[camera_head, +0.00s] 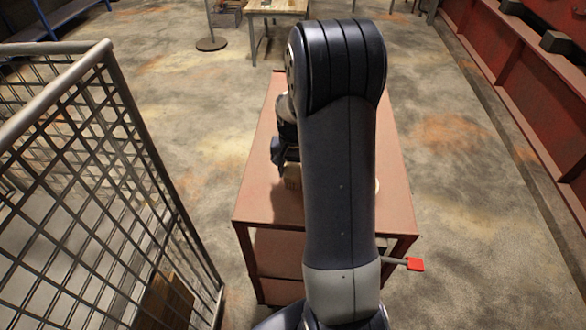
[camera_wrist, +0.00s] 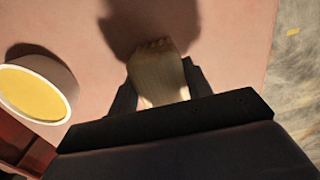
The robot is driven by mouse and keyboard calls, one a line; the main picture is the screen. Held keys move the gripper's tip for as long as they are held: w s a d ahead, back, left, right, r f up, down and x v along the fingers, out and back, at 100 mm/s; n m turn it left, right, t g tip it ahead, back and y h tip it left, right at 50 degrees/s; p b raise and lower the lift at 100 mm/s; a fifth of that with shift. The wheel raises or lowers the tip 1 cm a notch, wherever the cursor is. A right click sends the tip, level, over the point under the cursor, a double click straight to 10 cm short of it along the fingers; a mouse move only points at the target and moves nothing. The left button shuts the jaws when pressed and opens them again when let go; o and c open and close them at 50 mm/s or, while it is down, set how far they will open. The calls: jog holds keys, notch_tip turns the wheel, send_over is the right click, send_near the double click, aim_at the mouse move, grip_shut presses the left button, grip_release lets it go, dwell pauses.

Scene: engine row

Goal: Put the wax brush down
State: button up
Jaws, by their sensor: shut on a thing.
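The wax brush (camera_wrist: 158,72), a pale wooden block with a ragged dark end, is between the two dark fingers of my gripper (camera_wrist: 160,84) in the wrist view. The gripper is shut on it. The brush is over the reddish top of a cart (camera_wrist: 72,22); I cannot tell whether it touches that top. In the head view the gripper (camera_head: 285,163) is left of my arm, low over the cart top (camera_head: 259,190), with the pale brush (camera_head: 292,177) just below it. My arm hides much of the cart top.
A round white tin with yellow contents (camera_wrist: 35,90) stands left of the brush in the wrist view. A mesh railing (camera_head: 100,190) is at the left, and a red-tipped lever (camera_head: 414,264) sticks out at the cart's right. A wooden table (camera_head: 276,6) stands behind.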

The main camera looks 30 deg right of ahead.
aim_at(293, 168)
jog(key=shift+f, duration=0.1)
jog(key=o, duration=0.9)
notch_tip(293, 168, up, 12)
jog(key=shift+r+b, duration=0.2)
jog(key=shift+b, duration=0.35)
